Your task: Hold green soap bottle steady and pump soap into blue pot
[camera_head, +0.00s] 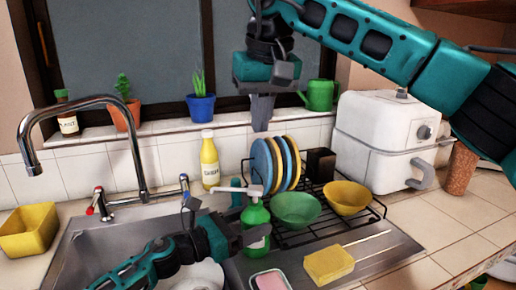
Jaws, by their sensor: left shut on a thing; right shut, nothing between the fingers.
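The green soap bottle (256,219) stands upright on the counter at the sink's right edge, with its white pump head (247,189) pointing left. My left gripper (250,237) is shut on the bottle's lower body from the left and hides part of it. My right gripper (262,113) is shut and empty, pointing down well above the pump head and not touching it. A blue pot (201,109) with a green plant stands on the windowsill, left of my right gripper.
A dish rack with colored plates (275,165), a green bowl (296,209) and a yellow bowl (346,197) stands right of the bottle. The faucet (137,150) and yellow bottle (209,162) are left.

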